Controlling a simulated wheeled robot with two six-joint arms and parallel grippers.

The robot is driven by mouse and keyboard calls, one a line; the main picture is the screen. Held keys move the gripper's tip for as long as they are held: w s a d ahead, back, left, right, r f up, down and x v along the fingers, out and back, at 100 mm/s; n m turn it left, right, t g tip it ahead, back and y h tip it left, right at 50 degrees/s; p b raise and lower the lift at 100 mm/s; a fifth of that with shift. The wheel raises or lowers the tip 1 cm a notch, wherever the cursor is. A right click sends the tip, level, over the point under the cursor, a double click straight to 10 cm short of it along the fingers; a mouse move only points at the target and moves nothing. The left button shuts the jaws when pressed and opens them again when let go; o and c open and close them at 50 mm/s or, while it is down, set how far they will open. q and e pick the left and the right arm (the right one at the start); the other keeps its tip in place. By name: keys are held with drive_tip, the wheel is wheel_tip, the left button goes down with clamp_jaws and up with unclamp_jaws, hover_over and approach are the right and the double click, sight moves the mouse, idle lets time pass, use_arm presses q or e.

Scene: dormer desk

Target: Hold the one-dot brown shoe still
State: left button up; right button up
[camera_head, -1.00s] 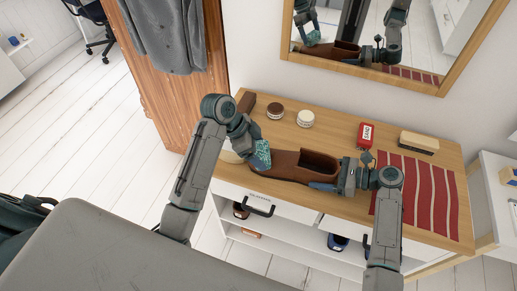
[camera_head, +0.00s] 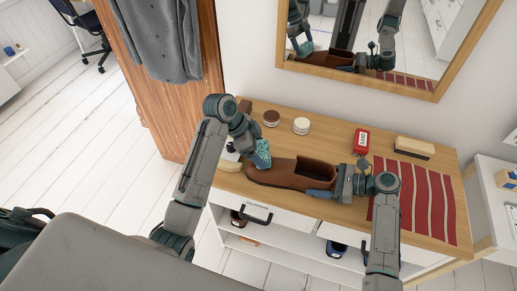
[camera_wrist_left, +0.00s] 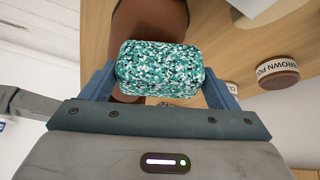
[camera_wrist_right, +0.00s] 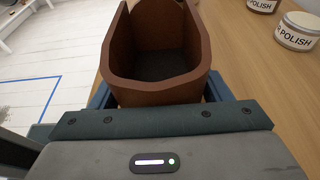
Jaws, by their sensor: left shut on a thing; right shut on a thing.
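The brown shoe (camera_head: 272,172) lies on the wooden top of the dresser, toe to the left and opening to the right. No dot shows on it. My right gripper (camera_head: 326,186) is shut on its heel end; in the right wrist view the fingers flank the shoe's brown heel wall (camera_wrist_right: 160,90). My left gripper (camera_head: 258,152) is shut on a teal speckled sponge (camera_wrist_left: 160,68). The sponge (camera_head: 263,153) is at the toe end of the shoe, on its far side; I cannot tell whether they touch. The shoe is partly hidden behind the sponge in the left wrist view (camera_wrist_left: 150,18).
A brown polish tin (camera_head: 271,117), a white-labelled tin (camera_head: 301,125), a red can (camera_head: 362,142) and a brush (camera_head: 414,148) stand behind the shoe. A red striped mat (camera_head: 422,205) lies at right. A mirror (camera_head: 375,82) hangs behind.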

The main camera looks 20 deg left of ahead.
use_arm(q)
drive_tip(key=shift+s+r, duration=0.1)
drive_tip(key=shift+s, duration=0.8)
drive_tip(key=shift+a+r, duration=0.2)
drive_tip(key=shift+r, duration=1.3)
drive_tip(key=shift+a+r, duration=0.2)
drive_tip(key=shift+r, duration=1.3)
use_arm(e)
drive_tip(key=o, duration=0.8)
drive_tip(key=shift+o, duration=0.2)
